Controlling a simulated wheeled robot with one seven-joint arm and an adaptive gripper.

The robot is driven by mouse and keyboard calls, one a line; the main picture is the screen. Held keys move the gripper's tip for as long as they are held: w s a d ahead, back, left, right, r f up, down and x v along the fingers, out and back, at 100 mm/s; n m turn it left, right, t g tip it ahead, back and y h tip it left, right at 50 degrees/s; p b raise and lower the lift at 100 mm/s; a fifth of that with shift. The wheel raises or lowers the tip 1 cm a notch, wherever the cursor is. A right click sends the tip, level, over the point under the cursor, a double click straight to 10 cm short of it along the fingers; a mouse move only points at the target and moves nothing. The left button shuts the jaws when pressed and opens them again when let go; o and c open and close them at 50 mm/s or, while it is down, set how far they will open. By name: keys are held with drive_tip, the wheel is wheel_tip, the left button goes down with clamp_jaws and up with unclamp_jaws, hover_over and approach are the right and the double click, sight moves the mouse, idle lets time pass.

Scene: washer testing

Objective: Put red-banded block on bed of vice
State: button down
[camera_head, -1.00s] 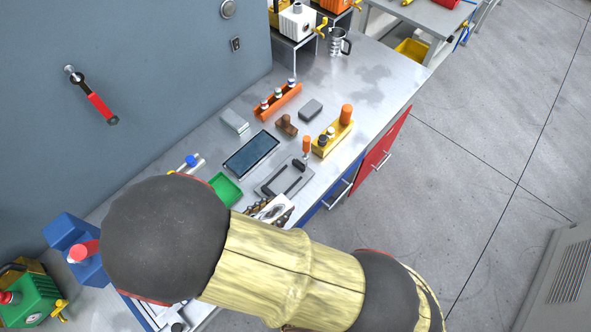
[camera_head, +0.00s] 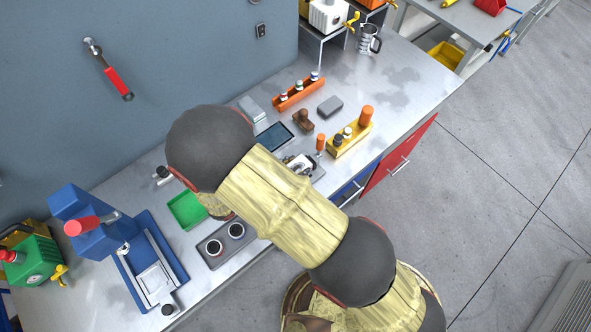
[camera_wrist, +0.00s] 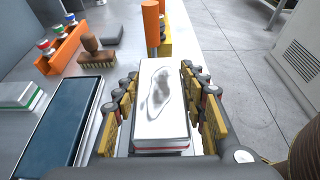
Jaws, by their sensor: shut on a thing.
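My gripper (camera_wrist: 162,100) is shut on the red-banded block (camera_wrist: 163,85), a pale block with a grey smudge on top and a red stripe low on its near end. In the head view, my arm covers most of the gripper, and a small part of it shows beyond the arm (camera_head: 300,163). The block is held over the bench. The blue device with a red handle (camera_head: 85,228) at the left of the head view looks like the vice. A pale flat plate, seemingly its bed (camera_head: 153,282), lies in the blue base, apart from the block.
A green tray (camera_head: 185,210) and a grey two-hole holder (camera_head: 212,262) lie between my arm and the blue device. A green-banded block (camera_wrist: 20,95), dark blue-topped tray (camera_wrist: 60,130), brown stamp (camera_wrist: 95,50) and orange rack (camera_wrist: 62,48) surround the gripper. A green machine (camera_head: 35,260) stands far left.

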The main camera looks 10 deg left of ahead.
drive_tip(key=shift+w+f, duration=0.9)
drive_tip(key=shift+f, duration=1.65)
drive_tip(key=shift+f+b, duration=0.1)
drive_tip(key=shift+b, duration=0.2)
drive_tip(key=c, duration=1.1)
unclamp_jaws()
drive_tip(key=shift+f, duration=0.15)
drive_tip(key=shift+o, duration=0.2)
drive_tip(key=shift+s+a+r, duration=0.1)
drive_tip(key=shift+a+r, duration=0.05)
drive_tip(key=shift+r, duration=0.15)
drive_tip(key=v, duration=1.1)
drive_tip(key=shift+s+a, duration=0.2)
drive_tip(key=shift+s, duration=0.05)
